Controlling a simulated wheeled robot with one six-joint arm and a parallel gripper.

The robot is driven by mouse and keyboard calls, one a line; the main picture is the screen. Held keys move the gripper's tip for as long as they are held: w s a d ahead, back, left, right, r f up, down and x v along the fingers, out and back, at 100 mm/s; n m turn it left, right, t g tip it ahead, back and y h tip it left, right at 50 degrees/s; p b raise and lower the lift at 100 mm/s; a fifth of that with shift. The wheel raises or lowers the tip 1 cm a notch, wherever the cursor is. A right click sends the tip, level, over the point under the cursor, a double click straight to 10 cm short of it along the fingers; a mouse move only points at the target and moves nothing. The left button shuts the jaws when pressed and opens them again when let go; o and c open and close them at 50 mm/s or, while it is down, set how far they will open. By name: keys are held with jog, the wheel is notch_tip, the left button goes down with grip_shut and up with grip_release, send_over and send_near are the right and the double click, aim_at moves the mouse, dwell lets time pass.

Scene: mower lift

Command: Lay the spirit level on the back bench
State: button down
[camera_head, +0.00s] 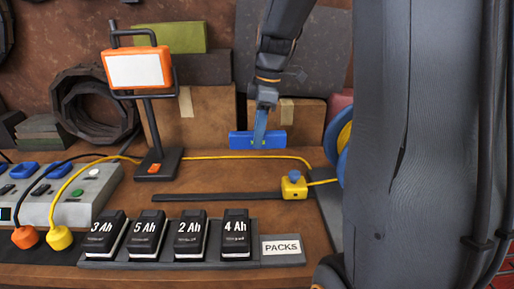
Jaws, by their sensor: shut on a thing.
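A short blue bar, which I take to be the spirit level (240,140), is at the back of the brown bench (225,175), lying level from left to right. My gripper (260,130) comes down from above and is shut on the middle of the bar. The fingers cover part of its face. I cannot tell whether its underside touches the bench or hangs just above it.
An orange work lamp (138,68) stands left of the bar, with cardboard boxes (205,115) behind. A flat dark strip (215,197) and several battery packs (190,235) lie nearer.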

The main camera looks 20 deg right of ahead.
jog(key=w+d+p, duration=0.2)
jog(key=w+d, duration=0.2)
jog(key=w, duration=0.5)
jog(key=f, duration=0.2)
jog(key=f+p, duration=0.1)
jog(key=f, duration=0.4)
jog(key=shift+s+a+f+p, duration=0.25)
jog(key=shift+p, duration=0.05)
jog(key=shift+f+p, duration=0.35)
jog(key=shift+f, duration=1.25)
jog(key=shift+w+d+f+p, duration=0.1)
jog(key=shift+w+f+p, duration=0.1)
jog(key=shift+f+p, duration=0.25)
jog(key=shift+f, duration=0.15)
jog(key=c, duration=1.5)
grip_release()
